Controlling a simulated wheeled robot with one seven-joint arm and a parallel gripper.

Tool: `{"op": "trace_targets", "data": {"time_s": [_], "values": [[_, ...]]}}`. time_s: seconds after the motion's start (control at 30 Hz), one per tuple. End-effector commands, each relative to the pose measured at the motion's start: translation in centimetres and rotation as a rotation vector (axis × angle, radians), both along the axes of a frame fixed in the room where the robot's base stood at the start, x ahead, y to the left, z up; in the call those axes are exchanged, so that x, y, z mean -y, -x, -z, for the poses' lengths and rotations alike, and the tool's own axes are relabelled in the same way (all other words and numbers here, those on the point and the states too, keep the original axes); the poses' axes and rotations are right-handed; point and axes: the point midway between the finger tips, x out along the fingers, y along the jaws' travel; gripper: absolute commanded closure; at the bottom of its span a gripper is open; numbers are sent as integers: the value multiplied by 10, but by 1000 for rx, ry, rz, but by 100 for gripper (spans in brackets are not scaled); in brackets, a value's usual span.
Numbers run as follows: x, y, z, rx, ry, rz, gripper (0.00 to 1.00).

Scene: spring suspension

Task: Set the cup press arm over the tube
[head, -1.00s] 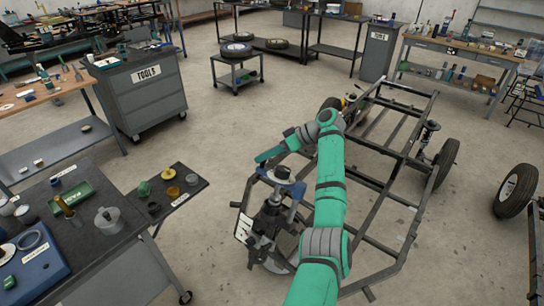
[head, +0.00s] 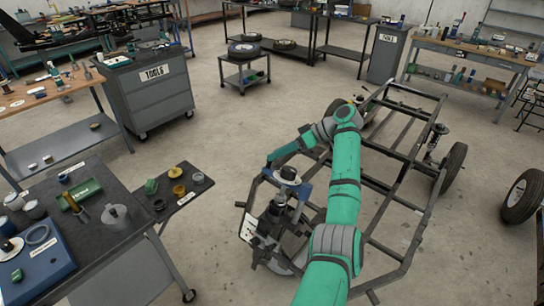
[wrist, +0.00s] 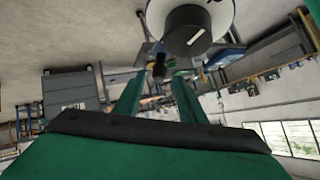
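The press stand (head: 270,222), a dark upright assembly with a blue part (head: 304,191), stands at the frame's near left corner. On top is a pale disc with a dark grey cylinder (head: 288,173); in the wrist view this cylinder (wrist: 187,30) fills the top centre. The dark upright tube (head: 276,208) seems to be below the disc; I cannot tell whether they touch. My gripper (wrist: 155,85) has its two green fingers apart, with a small black knob (wrist: 158,68) showing between and just beyond them. I cannot tell whether they touch it. In the head view my gripper (head: 270,160) is beside the disc's upper left.
The dark metal vehicle frame (head: 388,190) with wheels lies behind and right of the stand. A dark bench (head: 130,262) with a tray and small cups is at the left. A TOOLS cabinet (head: 150,95) stands farther back.

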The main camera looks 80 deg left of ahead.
Motion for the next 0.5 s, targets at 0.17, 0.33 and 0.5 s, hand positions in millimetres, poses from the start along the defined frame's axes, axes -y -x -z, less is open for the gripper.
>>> {"op": "trace_targets", "data": {"time_s": [0.17,0.33,0.5], "values": [[9,-27,-21,-1,2,1,63],[16,-46,-35,-1,1,0,63],[19,-55,-42,-2,2,-2,63]]}}
